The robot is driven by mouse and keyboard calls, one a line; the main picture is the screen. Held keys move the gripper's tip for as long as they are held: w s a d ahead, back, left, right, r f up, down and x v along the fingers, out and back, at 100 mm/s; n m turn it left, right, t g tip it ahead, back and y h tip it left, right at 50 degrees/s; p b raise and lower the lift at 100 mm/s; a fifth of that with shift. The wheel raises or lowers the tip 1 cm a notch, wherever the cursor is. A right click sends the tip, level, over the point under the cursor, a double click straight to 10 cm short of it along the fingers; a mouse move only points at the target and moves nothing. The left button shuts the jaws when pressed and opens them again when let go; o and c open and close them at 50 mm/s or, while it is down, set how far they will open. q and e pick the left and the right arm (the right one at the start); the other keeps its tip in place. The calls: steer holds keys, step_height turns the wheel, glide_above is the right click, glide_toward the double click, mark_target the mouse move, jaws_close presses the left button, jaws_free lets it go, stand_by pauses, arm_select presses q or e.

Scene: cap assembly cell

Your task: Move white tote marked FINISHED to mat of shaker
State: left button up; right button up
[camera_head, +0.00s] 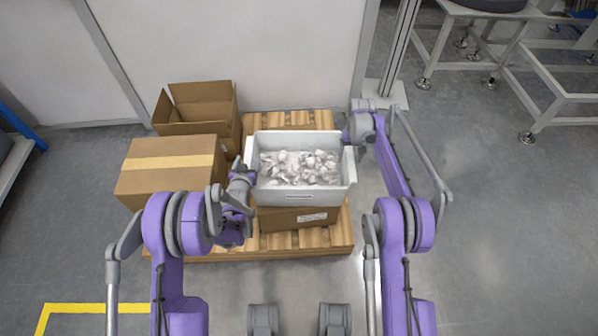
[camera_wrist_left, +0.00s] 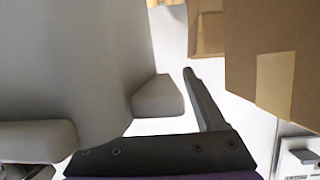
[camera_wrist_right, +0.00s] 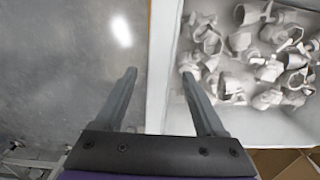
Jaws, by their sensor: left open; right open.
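A white tote (camera_head: 303,199) filled with small pale grey parts sits on a cardboard box on a wooden pallet. A small mark shows on its front wall, too small to read. My left gripper (camera_head: 247,176) is at the tote's left side; in the left wrist view one finger shows clearly beside a pale surface, the other is hidden. My right gripper (camera_head: 347,140) is at the tote's right side, open. In the right wrist view its fingers (camera_wrist_right: 160,90) are on either side of the tote's wall (camera_wrist_right: 163,60), one outside, one over the parts. No shaker mat is visible.
A closed taped carton (camera_head: 170,170) and an open carton (camera_head: 200,105) stand left of the tote on the pallet (camera_head: 290,243). A wall is close behind. A metal frame table (camera_head: 545,75) stands at the back right. The floor at the right is clear.

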arm_select(q)
steer(key=shift+w+f, duration=0.3)
steer(key=shift+w, duration=0.35)
arm_select(e)
steer(key=shift+f, duration=0.75)
arm_select(q)
steer(key=shift+c, duration=0.4)
arm_select(e)
steer(key=shift+c, duration=0.3)
arm_select(q)
jaws_close()
arm_select(e)
jaws_close()
steer(key=shift+r, duration=0.1)
